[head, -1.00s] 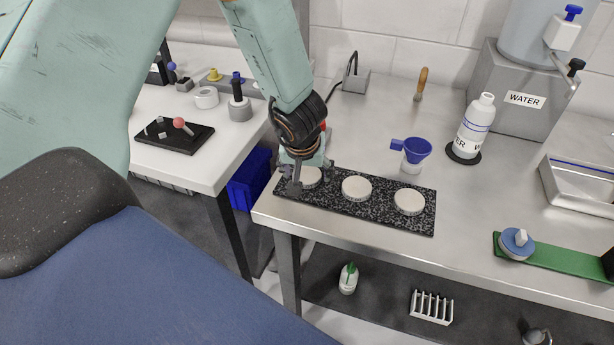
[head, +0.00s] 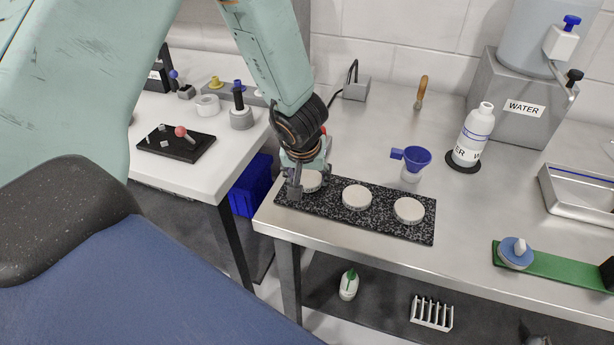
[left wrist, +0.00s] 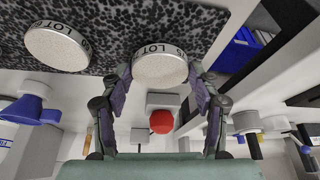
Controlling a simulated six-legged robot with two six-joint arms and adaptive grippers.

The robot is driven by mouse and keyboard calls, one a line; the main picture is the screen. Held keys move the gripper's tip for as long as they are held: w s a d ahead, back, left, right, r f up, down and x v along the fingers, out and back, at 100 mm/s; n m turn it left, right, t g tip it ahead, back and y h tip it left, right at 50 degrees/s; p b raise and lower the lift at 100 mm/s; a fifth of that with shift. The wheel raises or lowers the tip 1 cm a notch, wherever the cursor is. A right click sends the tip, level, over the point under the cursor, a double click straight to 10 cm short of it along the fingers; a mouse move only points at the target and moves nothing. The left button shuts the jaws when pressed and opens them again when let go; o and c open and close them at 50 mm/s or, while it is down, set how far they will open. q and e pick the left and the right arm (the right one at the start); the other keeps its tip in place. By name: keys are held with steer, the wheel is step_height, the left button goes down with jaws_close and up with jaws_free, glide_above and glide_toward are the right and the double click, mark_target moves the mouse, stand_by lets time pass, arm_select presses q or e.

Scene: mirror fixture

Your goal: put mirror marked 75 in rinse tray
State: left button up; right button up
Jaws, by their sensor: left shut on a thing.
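Three pale round discs marked LOT lie in a row on a black speckled slab (head: 388,224); their numbers are too small to read. My left gripper (head: 312,184) is shut on the left disc (head: 311,181), which still appears to be at the slab. In the left wrist view the fingers (left wrist: 160,85) hold that disc (left wrist: 160,68) by its sides. The middle disc (head: 357,197) and right disc (head: 409,210) are free. A steel tray (head: 575,210), possibly the rinse tray, is at the right edge, partly cut off. My right gripper is out of view.
A blue-and-white knob (head: 515,252) sits on a green strip at the right. Bare steel bench lies between slab and tray.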

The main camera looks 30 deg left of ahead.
mark_target(306, 182)
arm_select(q)
step_height(306, 182, up, 8)
steer(key=p, duration=0.6)
steer(key=shift+r, duration=0.2)
steer(key=shift+s, duration=0.2)
